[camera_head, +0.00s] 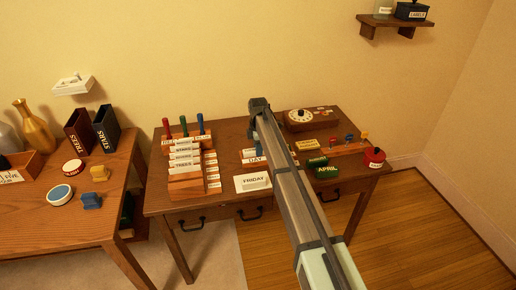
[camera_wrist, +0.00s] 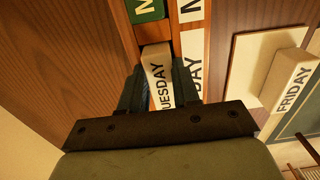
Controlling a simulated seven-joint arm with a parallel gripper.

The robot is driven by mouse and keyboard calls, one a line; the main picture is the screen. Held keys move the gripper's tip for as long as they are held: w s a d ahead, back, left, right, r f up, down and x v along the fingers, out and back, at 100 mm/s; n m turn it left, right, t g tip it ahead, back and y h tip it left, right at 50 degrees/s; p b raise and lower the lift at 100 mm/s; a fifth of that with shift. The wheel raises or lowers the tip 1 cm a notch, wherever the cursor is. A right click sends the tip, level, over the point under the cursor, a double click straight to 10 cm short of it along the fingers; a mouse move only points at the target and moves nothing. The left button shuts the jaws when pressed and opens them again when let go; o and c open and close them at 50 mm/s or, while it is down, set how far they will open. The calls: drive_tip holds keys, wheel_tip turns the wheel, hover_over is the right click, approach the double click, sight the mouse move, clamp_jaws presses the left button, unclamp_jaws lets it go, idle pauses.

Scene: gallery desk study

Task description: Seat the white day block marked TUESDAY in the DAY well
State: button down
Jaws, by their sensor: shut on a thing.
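The white block marked TUESDAY (camera_wrist: 159,78) is between the two fingers of my gripper (camera_wrist: 161,88), which is shut on it. The block sits slightly tilted beside the white DAY label (camera_wrist: 193,75), at the DAY well of a wooden holder (camera_wrist: 152,31). The fingers and block hide most of the well, so I cannot tell how deep the block is. A green block (camera_wrist: 147,9) fills the neighbouring well. In the head view the DAY label (camera_head: 254,160) shows at the desk's middle, and my arm covers much of the holder.
A FRIDAY block (camera_wrist: 290,84) lies on a pale board to the right in the wrist view; it also shows in the head view (camera_head: 253,182). A label rack (camera_head: 186,180) stands left on the desk. A green APRIL block (camera_head: 327,171) and red pot (camera_head: 374,157) stand right.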

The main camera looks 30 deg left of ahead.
drive_tip(key=shift+f, duration=0.1)
drive_tip(key=c, duration=0.8)
unclamp_jaws()
wheel_tip(320, 180, up, 12)
drive_tip(key=shift+r, duration=0.2)
drive_tip(key=shift+d+f, duration=0.1)
